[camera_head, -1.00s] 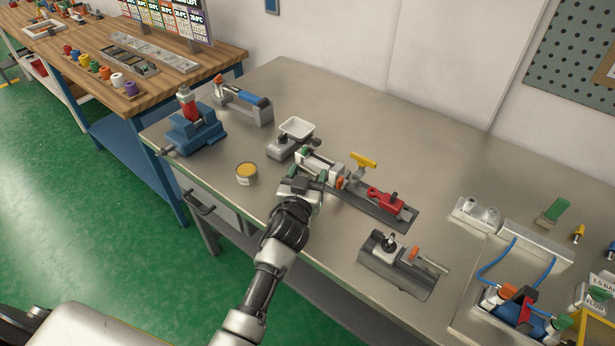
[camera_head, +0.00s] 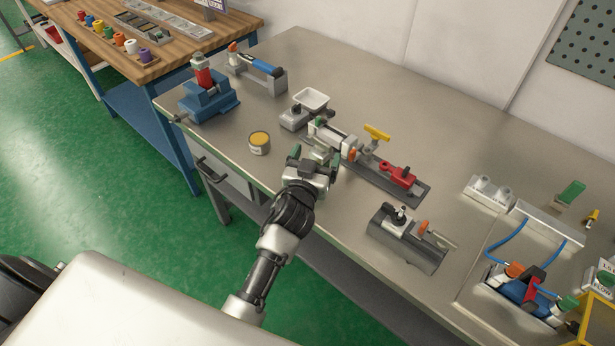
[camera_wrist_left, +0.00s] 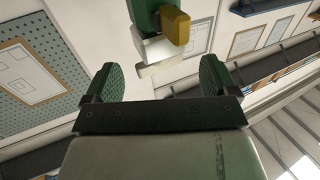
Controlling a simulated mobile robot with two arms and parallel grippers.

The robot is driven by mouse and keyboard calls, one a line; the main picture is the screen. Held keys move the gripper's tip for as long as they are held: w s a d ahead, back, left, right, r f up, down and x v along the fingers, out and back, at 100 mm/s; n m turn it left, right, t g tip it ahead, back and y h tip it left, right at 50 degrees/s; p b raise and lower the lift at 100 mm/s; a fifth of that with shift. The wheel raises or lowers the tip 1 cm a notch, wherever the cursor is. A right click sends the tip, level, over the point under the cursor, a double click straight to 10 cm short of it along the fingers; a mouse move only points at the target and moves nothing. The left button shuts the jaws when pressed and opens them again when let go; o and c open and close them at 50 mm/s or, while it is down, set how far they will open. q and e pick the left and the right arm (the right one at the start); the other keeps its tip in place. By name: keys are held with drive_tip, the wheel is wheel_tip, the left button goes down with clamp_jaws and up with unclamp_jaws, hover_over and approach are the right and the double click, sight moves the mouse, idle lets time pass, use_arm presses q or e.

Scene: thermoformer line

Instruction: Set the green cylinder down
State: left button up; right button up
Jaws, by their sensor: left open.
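My left gripper (camera_head: 315,156) is open, with its two green finger pads apart at the front of the steel bench. In the left wrist view, the space between the pads of the left gripper (camera_wrist_left: 158,88) is empty. A green piece (camera_wrist_left: 146,14) with a yellow block and a pale metal part stands beyond the fingertips there, cut off by the top edge. In the head view, a small green piece (camera_head: 319,121) sits at the left end of the long clamp fixture (camera_head: 408,193), past my gripper. I cannot tell for sure that either is the green cylinder. My right gripper is out of view.
A yellow-topped tin (camera_head: 260,141) stands left of my gripper. A white tray on a grey base (camera_head: 311,99) and a blue vise (camera_head: 208,103) are behind. A grey fixture (camera_head: 408,243) stands to the right.

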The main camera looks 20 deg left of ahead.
use_arm(q)
drive_tip(key=s+b, duration=0.1)
drive_tip(key=s, duration=0.7)
drive_tip(key=shift+d, duration=0.2)
drive_tip(key=shift+s, duration=0.1)
drive_tip(key=shift+f, duration=0.1)
